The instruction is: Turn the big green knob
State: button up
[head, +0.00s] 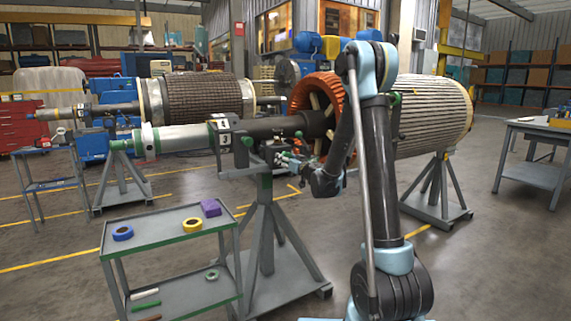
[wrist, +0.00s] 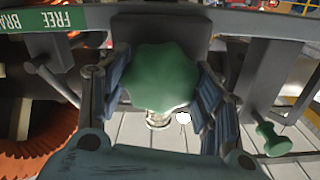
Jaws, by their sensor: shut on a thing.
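The big green knob (wrist: 160,78) has a lobed rim and fills the middle of the wrist view, with a metal stem below it. My gripper (wrist: 163,88) has one finger on each side of the knob and is shut on it. In the head view my gripper (head: 290,161) is at the rotor stand (head: 265,235), just below the dark shaft. There the knob is too small and covered to make out clearly. A smaller green knob (wrist: 272,140) sits to the right in the wrist view, apart from my fingers.
A rotor with an orange winding ring (head: 318,92) is close above and beside my arm. A grey cart (head: 165,240) holding tape rolls (head: 122,233) and a purple block (head: 211,207) stands at the front left. Open floor lies to the right, before a workbench (head: 535,135).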

jog(key=shift+w, duration=0.1)
dwell(0.3)
jog(key=o, duration=1.1)
jog(key=shift+c, duration=0.2)
jog(key=v, duration=1.2)
